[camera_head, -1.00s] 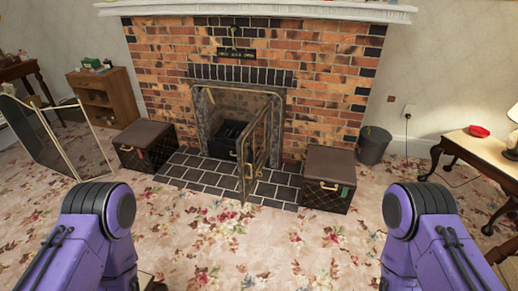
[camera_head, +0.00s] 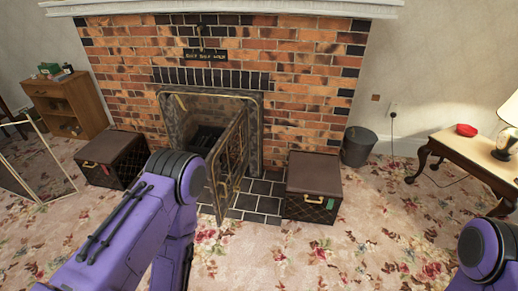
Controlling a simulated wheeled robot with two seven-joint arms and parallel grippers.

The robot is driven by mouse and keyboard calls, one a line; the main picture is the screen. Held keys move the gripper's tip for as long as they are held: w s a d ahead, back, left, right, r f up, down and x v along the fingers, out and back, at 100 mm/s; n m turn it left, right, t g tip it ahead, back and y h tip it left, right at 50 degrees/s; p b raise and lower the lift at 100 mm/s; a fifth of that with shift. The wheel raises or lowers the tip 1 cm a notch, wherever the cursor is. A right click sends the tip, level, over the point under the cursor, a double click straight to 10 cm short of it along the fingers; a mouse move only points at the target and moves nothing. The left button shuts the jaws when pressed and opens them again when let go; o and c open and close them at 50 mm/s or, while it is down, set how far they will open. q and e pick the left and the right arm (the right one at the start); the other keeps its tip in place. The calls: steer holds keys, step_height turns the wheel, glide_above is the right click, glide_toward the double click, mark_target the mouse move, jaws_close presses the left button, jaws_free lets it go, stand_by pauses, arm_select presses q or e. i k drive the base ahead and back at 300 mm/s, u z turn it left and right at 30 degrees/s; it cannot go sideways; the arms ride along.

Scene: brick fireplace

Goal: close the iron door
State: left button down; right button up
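The iron door (camera_head: 231,160) is a dark lattice panel with brass-coloured trim. It stands open, swung out over the tiled hearth from the right side of the fireplace opening (camera_head: 200,107). Its free edge points toward me, and its lower left part is close to my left arm in the picture. My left arm's purple links rise in front of the hearth and cover part of it. My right arm shows only at the lower right edge. Neither gripper is in view, so I see no contact with the door.
A dark trunk (camera_head: 316,176) stands right of the hearth and another (camera_head: 108,160) left of it. A grey bucket (camera_head: 357,147) and a side table (camera_head: 470,158) are at the right. A folding screen (camera_head: 38,165) stands at the left. Floral carpet in front is open.

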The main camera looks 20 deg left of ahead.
mark_target(235, 160)
steer(key=i, duration=1.15)
steer(key=u, duration=0.4)
